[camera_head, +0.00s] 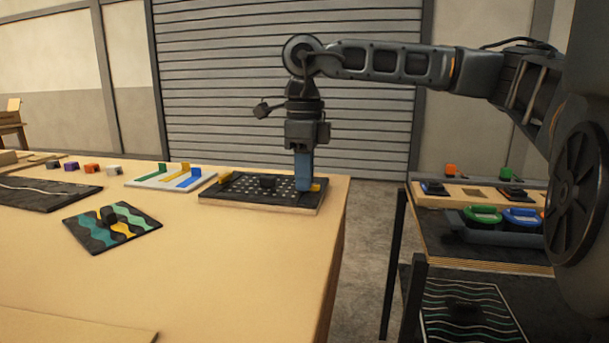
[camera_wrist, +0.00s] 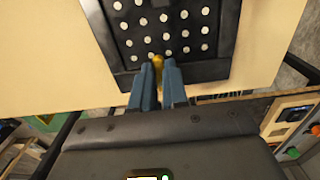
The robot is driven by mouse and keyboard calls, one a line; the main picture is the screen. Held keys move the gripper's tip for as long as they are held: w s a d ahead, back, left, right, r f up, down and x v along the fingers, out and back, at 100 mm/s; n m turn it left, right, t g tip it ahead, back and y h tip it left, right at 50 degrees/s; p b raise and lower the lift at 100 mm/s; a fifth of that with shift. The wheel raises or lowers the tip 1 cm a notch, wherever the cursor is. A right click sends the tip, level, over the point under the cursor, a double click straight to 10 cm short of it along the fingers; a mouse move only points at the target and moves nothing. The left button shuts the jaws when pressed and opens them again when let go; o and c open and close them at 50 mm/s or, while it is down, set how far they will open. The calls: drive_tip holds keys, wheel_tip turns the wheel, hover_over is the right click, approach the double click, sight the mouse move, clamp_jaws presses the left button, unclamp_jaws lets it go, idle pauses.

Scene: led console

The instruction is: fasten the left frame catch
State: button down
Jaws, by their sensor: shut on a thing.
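A black panel (camera_head: 245,198) with rows of white dots lies in a flat frame near the right end of the table. It also fills the top of the wrist view (camera_wrist: 228,40). A yellow catch (camera_head: 316,187) shows at its right edge and another yellow piece (camera_head: 225,176) at its far left corner. My gripper (camera_head: 304,187) points down at the right edge, its blue fingers shut on the yellow catch (camera_wrist: 158,62). The fingers hide most of that catch. I cannot tell whether it is fastened.
A white board (camera_head: 150,181) with coloured sliders and a wavy-striped plate (camera_head: 85,226) with a black knob lie left of the panel. Small coloured blocks (camera_head: 92,168) stand farther left. A shelf cart (camera_head: 480,255) with green and blue items stands right, across a gap. The table's front is largely clear.

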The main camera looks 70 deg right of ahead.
drive_tip(key=c, duration=1.1)
unclamp_jaws()
drive_tip(key=shift+c, duration=0.2)
wheel_tip(320, 180, up, 8)
drive_tip(key=shift+f+p, duration=0.1)
drive_tip(key=shift+p, duration=0.25)
